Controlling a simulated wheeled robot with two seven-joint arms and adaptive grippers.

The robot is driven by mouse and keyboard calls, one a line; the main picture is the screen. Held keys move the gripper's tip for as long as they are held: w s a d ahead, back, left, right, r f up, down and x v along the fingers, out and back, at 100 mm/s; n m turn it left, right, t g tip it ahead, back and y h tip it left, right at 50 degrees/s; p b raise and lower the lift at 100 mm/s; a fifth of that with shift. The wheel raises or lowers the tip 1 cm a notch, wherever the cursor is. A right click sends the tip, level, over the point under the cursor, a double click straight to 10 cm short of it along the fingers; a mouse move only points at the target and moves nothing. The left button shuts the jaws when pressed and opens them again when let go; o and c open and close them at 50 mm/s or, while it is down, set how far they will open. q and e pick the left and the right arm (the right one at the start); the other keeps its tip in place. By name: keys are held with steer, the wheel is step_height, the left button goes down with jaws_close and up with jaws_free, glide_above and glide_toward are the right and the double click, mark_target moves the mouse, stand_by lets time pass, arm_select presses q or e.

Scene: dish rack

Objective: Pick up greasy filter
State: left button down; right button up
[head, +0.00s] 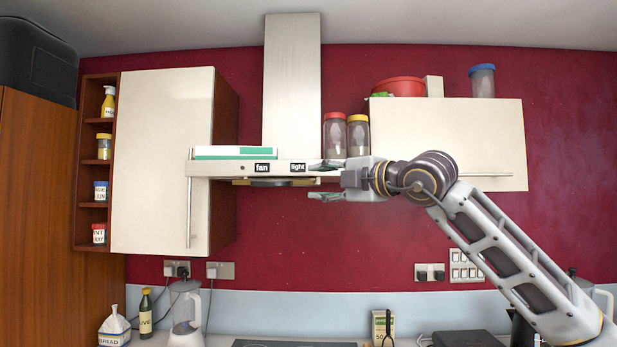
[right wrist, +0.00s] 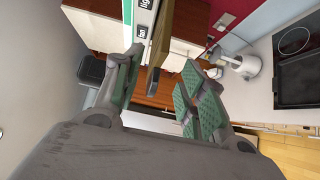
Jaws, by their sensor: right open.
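The greasy filter appears to be the thin brown-tan panel (head: 300,183) on the underside of the cooker hood (head: 228,170). A dark round part shows below its middle. In the right wrist view a brown slab (right wrist: 180,32), likely the same filter, runs from the top edge to a dark end between my finger pads. My right gripper (head: 318,181) is open at the hood's right end, one finger above and one below the level of the panel. I cannot tell whether either finger touches it. My left gripper is not in view.
Two jars (head: 335,140) stand on the hood just above my right gripper. A green and white item (head: 236,152) lies on the hood's left. Cupboards flank the hood, the left one (head: 160,160) close by. The wall below the hood is clear above the hob (head: 290,344).

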mark_target(304, 181)
steer(key=shift+w+a+r+p, duration=0.1)
steer(key=shift+w+a+p, duration=0.3)
steer(key=shift+w+a, duration=0.2)
steer(key=shift+a, duration=0.05)
steer(key=shift+x, duration=1.35)
steer(key=shift+c, duration=0.5)
jaws_close()
step_height(304, 181, up, 3)
steer(key=shift+d+f+p, duration=0.1)
steer(key=shift+f+p, duration=0.1)
steer(key=shift+p, duration=0.3)
